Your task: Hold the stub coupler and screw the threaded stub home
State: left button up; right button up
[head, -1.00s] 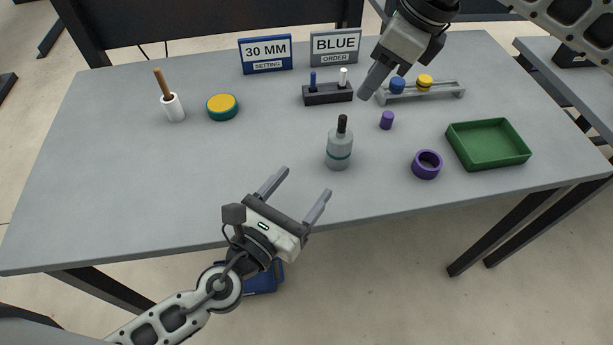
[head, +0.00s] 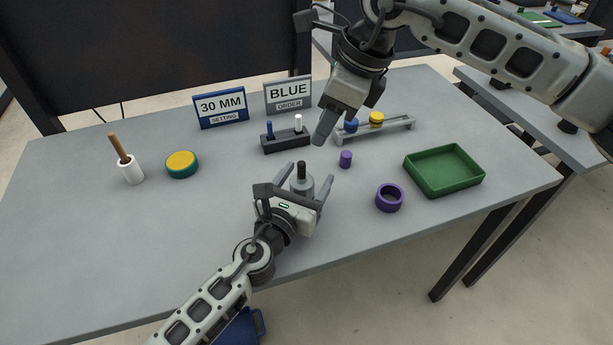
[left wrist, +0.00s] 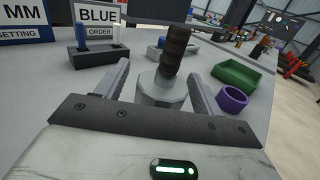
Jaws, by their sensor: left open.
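The stub coupler (head: 302,186) is a grey upright cylinder standing on the table. The dark threaded stub (head: 301,170) rises from its top. In the left wrist view the stub (left wrist: 176,57) shows its threads and the coupler (left wrist: 162,92) its pale faceted top. My left gripper (head: 306,174) is open, low over the table, with one finger on each side of the coupler. Visible gaps separate the fingers from it in the left wrist view; its lower part is hidden by my gripper. My right gripper (head: 324,127) hangs above the table behind the coupler; its finger gap cannot be made out.
A purple cylinder (head: 345,159), purple ring (head: 377,201) and green tray (head: 410,177) lie to the right. A black holder (head: 285,146) with blue and white pegs and a grey rack (head: 397,128) stand behind. The left table area is clear before a yellow-topped disc (head: 181,164).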

pick_arm(q)
jog(key=shift+w+d, duration=0.15)
jog(key=shift+w, duration=0.05)
jog(key=c, duration=1.2)
